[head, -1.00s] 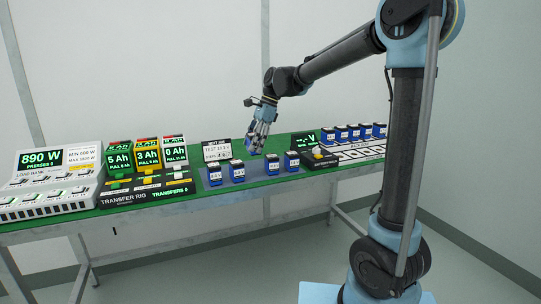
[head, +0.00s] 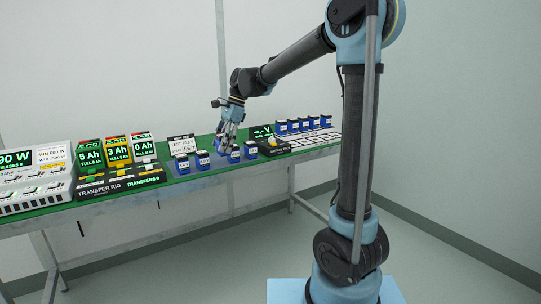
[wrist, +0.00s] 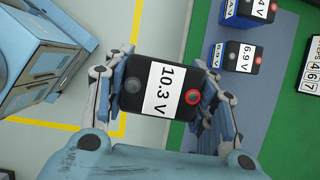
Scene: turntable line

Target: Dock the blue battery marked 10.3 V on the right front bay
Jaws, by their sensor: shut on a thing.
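The blue battery marked 10.3 V (wrist: 160,88) shows its black top and white label in the wrist view. My gripper (wrist: 162,90) is shut on it, with fingers on both sides. In the head view my gripper (head: 226,147) is over the table's front half, between two standing blue batteries; the held battery is mostly hidden there, and its height is unclear. White-outlined bays (head: 315,139) lie at the table's right end. Their front row looks empty, with a row of blue batteries (head: 303,124) behind. Which outline is the right front bay is too small to tell.
Several blue batteries stand near my gripper, one marked 6.9 V (wrist: 243,58). A black tester (head: 273,147) with a display stands between them and the bays. The transfer rig (head: 120,182) and load bank (head: 35,190) are at left.

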